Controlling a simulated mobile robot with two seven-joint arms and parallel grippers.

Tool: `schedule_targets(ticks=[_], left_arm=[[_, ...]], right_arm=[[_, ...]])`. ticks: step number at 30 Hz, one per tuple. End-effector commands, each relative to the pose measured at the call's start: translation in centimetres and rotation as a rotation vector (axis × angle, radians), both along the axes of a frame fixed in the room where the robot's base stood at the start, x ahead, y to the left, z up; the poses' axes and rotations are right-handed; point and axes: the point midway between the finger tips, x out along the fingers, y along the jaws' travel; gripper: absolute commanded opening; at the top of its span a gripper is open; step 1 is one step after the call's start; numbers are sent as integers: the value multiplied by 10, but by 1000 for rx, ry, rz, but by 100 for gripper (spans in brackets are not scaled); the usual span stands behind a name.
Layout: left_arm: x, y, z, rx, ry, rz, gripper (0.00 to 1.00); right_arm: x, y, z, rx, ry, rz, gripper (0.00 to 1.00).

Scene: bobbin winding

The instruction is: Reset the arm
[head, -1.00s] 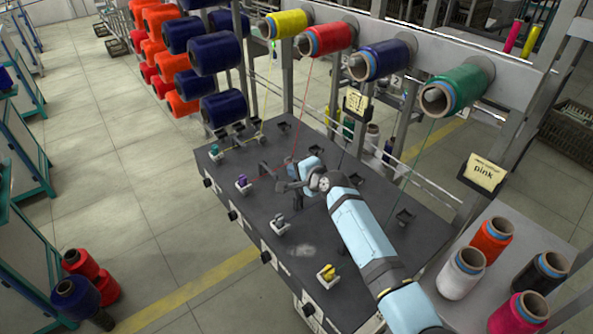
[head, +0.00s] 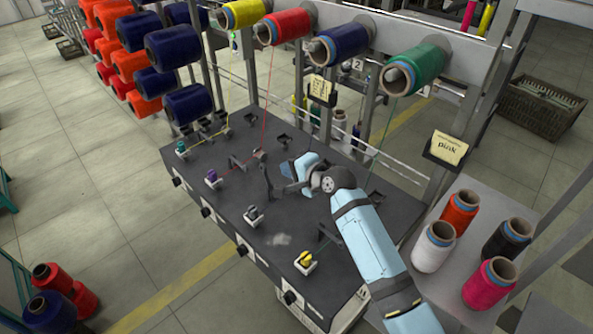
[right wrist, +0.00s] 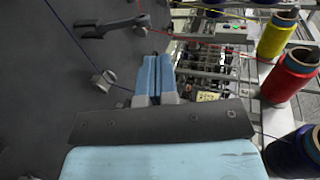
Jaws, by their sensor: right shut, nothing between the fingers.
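My right gripper (head: 290,186) is shut and empty, over the dark machine top (head: 180,157). In the right wrist view its two light blue fingers (right wrist: 153,78) lie together with nothing between them. My right arm reaches in from the lower right. Along the front edge sit small bobbins: teal (head: 181,147), purple (head: 212,175), a pale grey one (head: 252,213) and yellow (head: 305,258). The gripper is behind the grey one and apart from it. My left gripper is out of view.
Yellow (head: 242,13), red (head: 287,24), blue (head: 340,43) and green (head: 415,69) spools hang on the rail above, with threads running down.

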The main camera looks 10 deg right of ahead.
Motion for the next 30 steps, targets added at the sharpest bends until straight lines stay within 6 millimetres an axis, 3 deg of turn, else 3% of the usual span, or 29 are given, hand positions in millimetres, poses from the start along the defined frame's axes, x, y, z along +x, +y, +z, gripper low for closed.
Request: schedule_targets(ticks=[4, 11, 14, 16, 20, 24, 27, 30], left_arm=[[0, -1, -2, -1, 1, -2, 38], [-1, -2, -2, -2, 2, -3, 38], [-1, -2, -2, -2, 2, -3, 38], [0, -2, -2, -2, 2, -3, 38], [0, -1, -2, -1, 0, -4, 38], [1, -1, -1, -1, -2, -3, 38], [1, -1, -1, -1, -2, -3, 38], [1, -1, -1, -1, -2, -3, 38]], right_arm=[[-16, -11, 7, 0, 0, 0, 0], [-24, -17, 10, -1, 1, 0, 0], [-33, -21, 3, -36, 3, 10, 0], [-51, -28, -9, -108, 4, 29, 0], [-115, -53, -45, -353, 17, 112, 0], [-204, -91, -74, -674, 51, 258, 0], [-257, -114, -83, -850, 81, 363, 0], [-296, -131, -85, -973, 111, 449, 0]])
